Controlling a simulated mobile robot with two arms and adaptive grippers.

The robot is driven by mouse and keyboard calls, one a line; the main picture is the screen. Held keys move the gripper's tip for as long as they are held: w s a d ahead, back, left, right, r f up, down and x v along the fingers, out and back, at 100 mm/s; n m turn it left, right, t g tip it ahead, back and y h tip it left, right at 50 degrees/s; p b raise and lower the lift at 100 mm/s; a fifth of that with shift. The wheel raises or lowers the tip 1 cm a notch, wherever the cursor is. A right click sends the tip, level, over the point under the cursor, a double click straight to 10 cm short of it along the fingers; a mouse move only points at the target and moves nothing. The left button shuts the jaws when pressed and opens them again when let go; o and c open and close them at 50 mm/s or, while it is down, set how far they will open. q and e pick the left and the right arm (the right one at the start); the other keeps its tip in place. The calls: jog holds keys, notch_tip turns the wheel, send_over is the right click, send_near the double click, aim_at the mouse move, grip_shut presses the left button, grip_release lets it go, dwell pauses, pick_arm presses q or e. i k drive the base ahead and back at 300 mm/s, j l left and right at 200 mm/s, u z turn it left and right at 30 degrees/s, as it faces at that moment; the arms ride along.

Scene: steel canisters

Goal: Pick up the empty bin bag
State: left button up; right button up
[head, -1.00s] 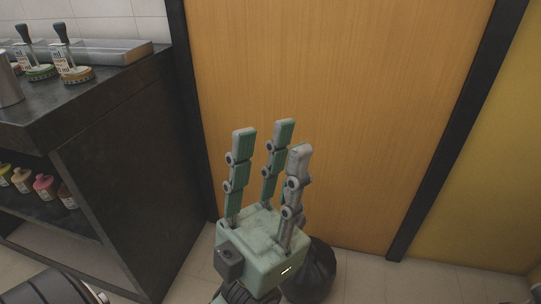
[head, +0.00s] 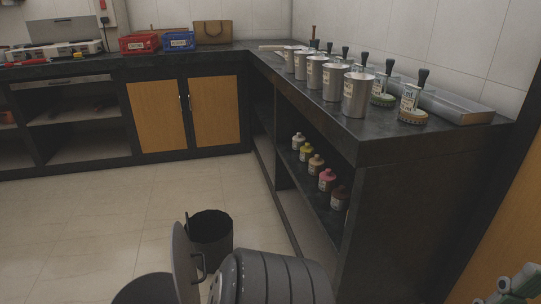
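No bin bag can be clearly made out in the head view now. A dark open-topped bin (head: 210,242) stands on the floor at the lower middle; whether a bag lines it I cannot tell. The green-grey fingers of one gripper (head: 514,287), apparently my right, show at the bottom right corner, cut off by the frame edge. They are well away from the dark bin, and their opening cannot be judged. My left gripper is not in view.
A ribbed grey metal container (head: 272,280) and an upright grey disc, perhaps a lid (head: 185,268), are in front of the dark bin. A dark counter (head: 435,145) with steel canisters (head: 358,96) and shelved bottles (head: 326,180) runs along the right. Open floor (head: 90,225) lies left.

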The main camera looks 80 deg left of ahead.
aim_at(210, 232)
jog(key=u, duration=3.25)
